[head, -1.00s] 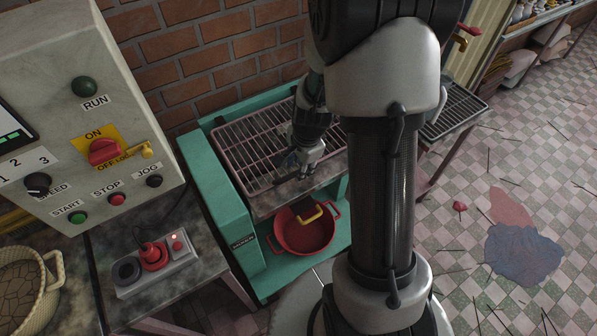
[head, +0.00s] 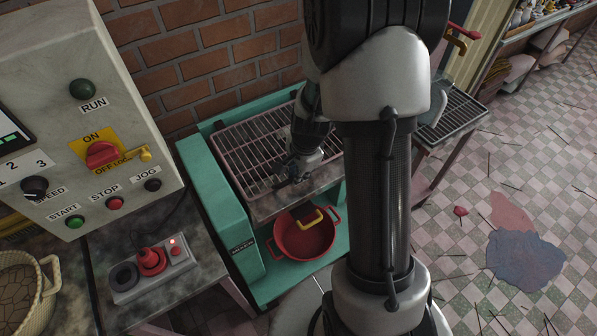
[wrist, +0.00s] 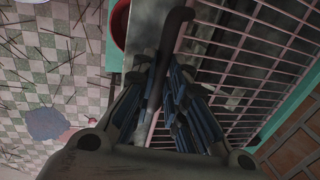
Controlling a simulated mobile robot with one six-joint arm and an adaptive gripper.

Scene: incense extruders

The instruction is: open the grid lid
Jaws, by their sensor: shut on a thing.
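The grid lid (head: 245,150) is a pinkish-grey wire frame on top of the teal extruder (head: 212,190). It looks about flat in the head view; I cannot tell whether it is slightly raised. In the wrist view the grid (wrist: 270,60) fills the right side. In the wrist view my gripper (wrist: 163,75) is shut around a dark curved handle bar (wrist: 178,22) beside the lid's edge. My arm hides the lid's right end in the head view.
A red pot (head: 283,240) with a yellow-handled dark thing stands below the lid's front edge. A control panel (head: 130,190) and a red button box (head: 150,265) are at the left. A brick wall (head: 230,60) is close behind. The tiled floor at right has scattered sticks.

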